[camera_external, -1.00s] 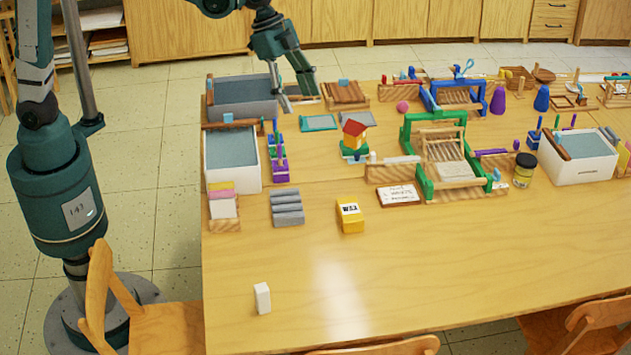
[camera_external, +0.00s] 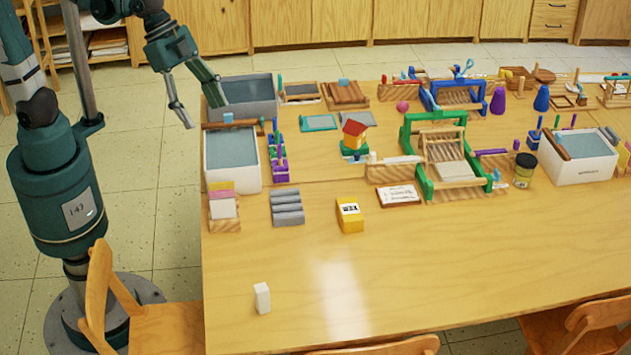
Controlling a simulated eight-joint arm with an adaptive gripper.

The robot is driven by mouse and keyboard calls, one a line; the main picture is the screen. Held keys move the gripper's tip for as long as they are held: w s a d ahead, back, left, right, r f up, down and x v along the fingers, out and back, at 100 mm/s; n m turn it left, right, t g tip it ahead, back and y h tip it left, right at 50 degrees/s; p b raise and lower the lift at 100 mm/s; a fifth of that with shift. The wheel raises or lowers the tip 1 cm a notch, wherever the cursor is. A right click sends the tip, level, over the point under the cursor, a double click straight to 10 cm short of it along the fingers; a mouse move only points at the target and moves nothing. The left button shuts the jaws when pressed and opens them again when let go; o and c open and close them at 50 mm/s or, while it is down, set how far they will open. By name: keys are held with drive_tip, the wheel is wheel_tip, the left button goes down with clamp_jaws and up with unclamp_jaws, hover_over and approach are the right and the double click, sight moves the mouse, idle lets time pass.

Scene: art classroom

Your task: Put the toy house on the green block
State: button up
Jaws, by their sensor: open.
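A grey bin (camera_external: 262,97) and a white bin (camera_external: 252,180) stand along the left edge. A green loom (camera_external: 411,139) stands right of the house. Several grey bars (camera_external: 287,208) and a yellow box (camera_external: 350,217) lie in front. The table's front half is mostly clear.

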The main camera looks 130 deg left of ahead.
drive_tip(key=s+d+f, duration=0.2)
drive_tip(key=s+d, duration=0.6)
drive_tip(key=s+d+f+t, duration=0.1)
drive_tip(key=s+d+f, duration=0.1)
drive_tip(key=s+d, duration=0.6)
drive_tip(key=shift+s+d+f+t+h, duration=0.3)
drive_tip(key=shift+s+d, duration=0.1)
drive_tip(key=shift+d, duration=0.35)
